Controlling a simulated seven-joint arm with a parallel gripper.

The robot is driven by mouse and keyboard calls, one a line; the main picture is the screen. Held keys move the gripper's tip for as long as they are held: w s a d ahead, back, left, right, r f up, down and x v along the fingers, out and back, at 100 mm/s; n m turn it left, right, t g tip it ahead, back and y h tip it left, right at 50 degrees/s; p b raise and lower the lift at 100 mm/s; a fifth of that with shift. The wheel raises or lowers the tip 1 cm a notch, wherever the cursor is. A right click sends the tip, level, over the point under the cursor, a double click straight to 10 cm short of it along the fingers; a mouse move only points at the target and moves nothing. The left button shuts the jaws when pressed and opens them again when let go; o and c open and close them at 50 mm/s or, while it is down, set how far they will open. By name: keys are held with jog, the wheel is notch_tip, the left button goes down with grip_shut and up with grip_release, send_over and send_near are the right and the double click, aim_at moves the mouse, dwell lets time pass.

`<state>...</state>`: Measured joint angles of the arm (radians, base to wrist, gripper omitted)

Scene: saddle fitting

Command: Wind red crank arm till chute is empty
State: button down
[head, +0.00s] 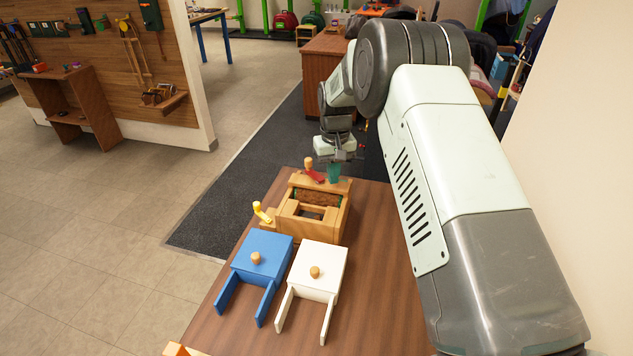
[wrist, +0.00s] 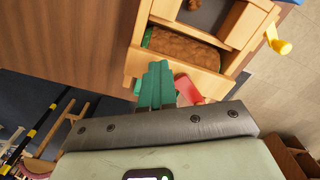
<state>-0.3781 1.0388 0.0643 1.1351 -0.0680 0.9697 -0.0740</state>
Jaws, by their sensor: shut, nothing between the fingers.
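A wooden box (head: 333,222) stands at the far end of the table. A red crank arm (head: 314,174) with a wooden knob (head: 309,162) is on its far side; part of the red arm shows in the wrist view (wrist: 188,90), its knob hidden. Brown material (head: 317,197) with green at its edges fills an opening in the box top; it also shows in the wrist view (wrist: 185,48). A grey recess (wrist: 208,14) beside it holds a brown lump (wrist: 193,4). My gripper's green fingers (head: 333,172) are shut and empty beside the red arm; contact cannot be told.
A yellow crank (head: 262,212) sticks out from the box's left side. A blue box (head: 262,253) and a white box (head: 318,268), each with a knob and two arms, stand nearer on the table (head: 375,290). The tabletop right of them is clear.

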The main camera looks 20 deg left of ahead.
jog(key=shift+s+a+f, duration=0.1)
jog(key=shift+s+a, duration=0.85)
jog(key=shift+s, duration=0.15)
jog(key=shift+s+a+f, duration=0.1)
jog(key=shift+s+a, duration=0.1)
jog(key=shift+a, duration=0.45)
jog(key=shift+s+a, duration=0.2)
jog(key=shift+a, duration=0.4)
jog(key=shift+c, duration=0.4)
grip_release()
notch_tip(320, 180, up, 7)
